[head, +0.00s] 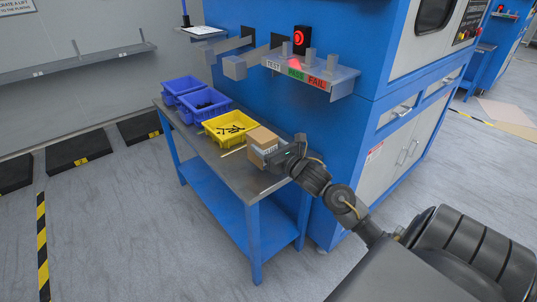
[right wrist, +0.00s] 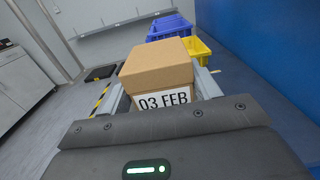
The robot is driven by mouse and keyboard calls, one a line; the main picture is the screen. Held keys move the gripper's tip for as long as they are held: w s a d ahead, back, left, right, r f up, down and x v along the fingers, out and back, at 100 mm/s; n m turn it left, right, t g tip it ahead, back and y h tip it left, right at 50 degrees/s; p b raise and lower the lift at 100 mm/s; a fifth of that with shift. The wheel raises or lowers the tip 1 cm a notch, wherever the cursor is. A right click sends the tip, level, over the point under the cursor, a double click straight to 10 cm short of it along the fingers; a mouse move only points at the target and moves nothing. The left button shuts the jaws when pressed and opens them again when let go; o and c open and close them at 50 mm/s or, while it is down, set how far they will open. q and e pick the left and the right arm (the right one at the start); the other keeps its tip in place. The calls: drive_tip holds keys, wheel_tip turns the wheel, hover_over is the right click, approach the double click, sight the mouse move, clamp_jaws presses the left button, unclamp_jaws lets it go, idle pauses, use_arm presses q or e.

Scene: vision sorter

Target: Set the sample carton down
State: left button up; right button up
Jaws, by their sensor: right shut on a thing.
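The sample carton (head: 262,138) is a small brown cardboard box at the near end of the blue bench's grey top (head: 233,170). In the right wrist view the carton (right wrist: 158,68) carries a white label reading "03 FEB". My right gripper (head: 277,154) is shut on the carton, with one finger on each side of it. The carton looks upright. Whether its underside touches the bench top is hard to tell. My left gripper is not in view.
A yellow bin (head: 229,127) with dark parts stands just behind the carton. Two blue bins (head: 203,107) stand farther back. A blue machine (head: 333,120) with a TEST/PASS/FAIL shelf (head: 310,80) rises along the bench's right side. Bare bench top lies left of the carton.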

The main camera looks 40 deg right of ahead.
drive_tip(key=shift+w+d+f, duration=0.15)
drive_tip(key=shift+f, duration=0.1)
wheel_tip(320, 180, down, 2)
drive_tip(key=shift+f, duration=0.5)
drive_tip(key=shift+f+b, duration=0.1)
drive_tip(key=shift+b, duration=0.25)
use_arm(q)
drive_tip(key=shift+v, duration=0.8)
use_arm(e)
drive_tip(key=o, duration=1.3)
drive_tip(key=shift+c, duration=0.2)
